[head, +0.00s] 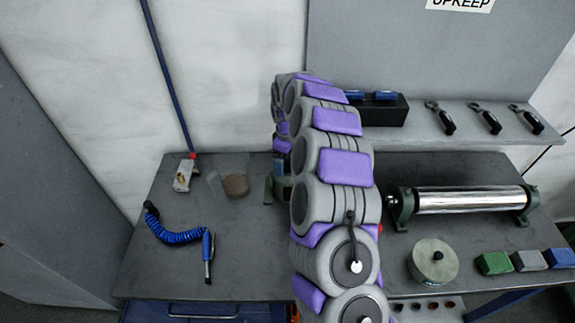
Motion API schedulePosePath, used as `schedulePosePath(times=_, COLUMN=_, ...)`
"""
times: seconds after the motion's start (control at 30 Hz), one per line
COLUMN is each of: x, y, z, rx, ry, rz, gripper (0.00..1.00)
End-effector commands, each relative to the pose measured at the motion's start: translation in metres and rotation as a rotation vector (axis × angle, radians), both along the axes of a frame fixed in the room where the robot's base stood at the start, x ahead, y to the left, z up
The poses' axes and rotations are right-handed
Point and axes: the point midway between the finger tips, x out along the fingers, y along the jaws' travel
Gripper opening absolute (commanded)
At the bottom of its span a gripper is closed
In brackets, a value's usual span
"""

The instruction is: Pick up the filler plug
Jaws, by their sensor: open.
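I cannot make out a filler plug for certain in the head view. A dark green housing or bracket (280,180) stands on the bench, mostly hidden behind my arm. My own grey and purple arm rises through the middle of the picture and bends down at the far side. Its links hide my gripper, so I cannot see the fingers or what is near them.
The bench (150,270) holds a blue coiled hose (175,235), a small metal block (184,175), a polished roller (470,200), a round metal can (433,260) and coloured blocks (493,263). A shelf (455,120) carries a black box (385,110) and dark clips (485,118).

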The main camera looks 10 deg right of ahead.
Motion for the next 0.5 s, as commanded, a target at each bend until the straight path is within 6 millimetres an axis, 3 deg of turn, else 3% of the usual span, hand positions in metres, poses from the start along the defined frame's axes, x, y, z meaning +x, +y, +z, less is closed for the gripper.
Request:
schedulePosePath(times=0.07, x=0.0001, y=-0.0001, z=0.0004, rx=0.0, ry=0.0, rz=0.0, gripper=1.0)
schedulePosePath(times=0.5, x=0.0002, y=-0.0001, z=0.0003, rx=-0.001, ry=0.001, rz=0.0, gripper=0.58)
